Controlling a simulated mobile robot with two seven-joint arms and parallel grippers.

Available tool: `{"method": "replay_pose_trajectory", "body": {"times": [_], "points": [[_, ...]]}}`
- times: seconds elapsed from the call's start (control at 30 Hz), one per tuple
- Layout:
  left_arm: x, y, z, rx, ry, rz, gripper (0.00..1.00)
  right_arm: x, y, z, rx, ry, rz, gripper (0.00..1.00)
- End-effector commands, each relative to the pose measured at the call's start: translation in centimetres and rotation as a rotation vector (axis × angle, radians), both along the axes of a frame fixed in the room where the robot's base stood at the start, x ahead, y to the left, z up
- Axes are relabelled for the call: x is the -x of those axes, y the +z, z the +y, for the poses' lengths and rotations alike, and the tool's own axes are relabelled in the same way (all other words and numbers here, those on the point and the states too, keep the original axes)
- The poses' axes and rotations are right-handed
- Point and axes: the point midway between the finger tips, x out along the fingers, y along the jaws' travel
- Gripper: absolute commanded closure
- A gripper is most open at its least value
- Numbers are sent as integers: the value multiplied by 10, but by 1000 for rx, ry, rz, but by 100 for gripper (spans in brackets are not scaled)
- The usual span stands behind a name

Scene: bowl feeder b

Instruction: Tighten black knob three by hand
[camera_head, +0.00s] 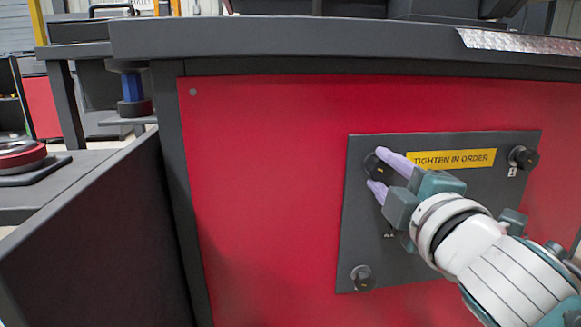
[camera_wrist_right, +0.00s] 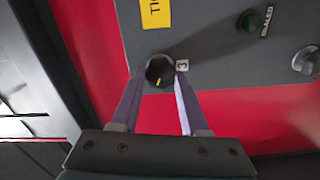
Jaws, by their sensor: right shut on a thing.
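Black knob three (camera_head: 375,164) sits at the upper left of the dark grey plate (camera_head: 362,225) in the head view. The right wrist view shows black knob three (camera_wrist_right: 160,71) with a yellow mark on its face and a white "3" label (camera_wrist_right: 182,65) beside it. My right gripper (camera_head: 378,171) has its two lilac fingers on either side of this knob and is shut on it. In the right wrist view the fingertips (camera_wrist_right: 160,82) reach the knob's edge. My left gripper is in neither view.
Black knobs stand at the plate's upper right (camera_head: 524,157) and lower left (camera_head: 363,278). A green sealed fitting (camera_wrist_right: 250,20) and a grey knob (camera_wrist_right: 306,60) show in the wrist view. The red panel (camera_head: 260,200) left of the plate is clear.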

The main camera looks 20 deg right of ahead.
Motion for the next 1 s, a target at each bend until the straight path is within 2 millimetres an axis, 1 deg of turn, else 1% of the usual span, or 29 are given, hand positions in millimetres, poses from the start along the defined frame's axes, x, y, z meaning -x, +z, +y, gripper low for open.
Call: {"method": "replay_pose_trajectory", "body": {"times": [0.33,0.37,0.6,0.87,1.0], "points": [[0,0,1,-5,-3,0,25,0,1,0,0,1,-3,100],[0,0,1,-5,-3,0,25,0,1,0,1,1,-3,52],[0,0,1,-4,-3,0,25,0,1,0,1,1,-2,25],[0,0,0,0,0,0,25,1,0,0,1,1,0,25],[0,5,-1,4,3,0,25,12,1,3,-1,0,2,25]]}}
